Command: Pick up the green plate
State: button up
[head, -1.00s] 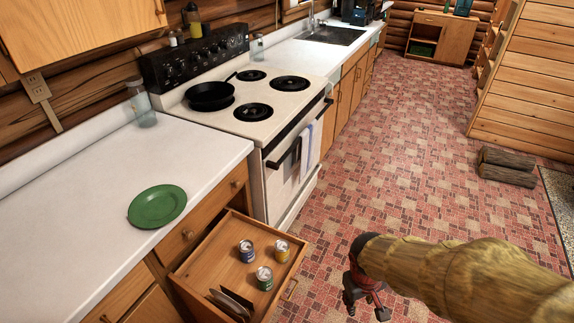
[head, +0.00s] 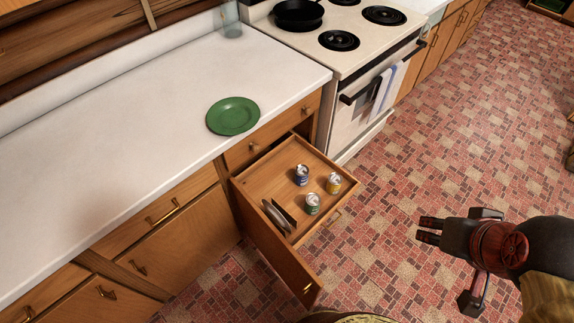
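The green plate (head: 233,116) lies flat on the white countertop (head: 120,135), near its front edge and left of the stove. Nothing touches or covers it. My gripper (head: 452,262) is at the lower right, over the tiled floor, well to the right of the plate and the open drawer. Its fingers are spread apart and nothing is between them.
An open drawer (head: 268,177) juts out below the plate, holding several small cans and some thin upright pieces. The stove (head: 345,52) with a black pan (head: 299,14) stands right of the counter. A glass jar (head: 231,22) stands at the back. The floor (head: 390,195) right of the drawer is clear.

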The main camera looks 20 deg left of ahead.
aim_at(231, 116)
jog(key=u, duration=1.45)
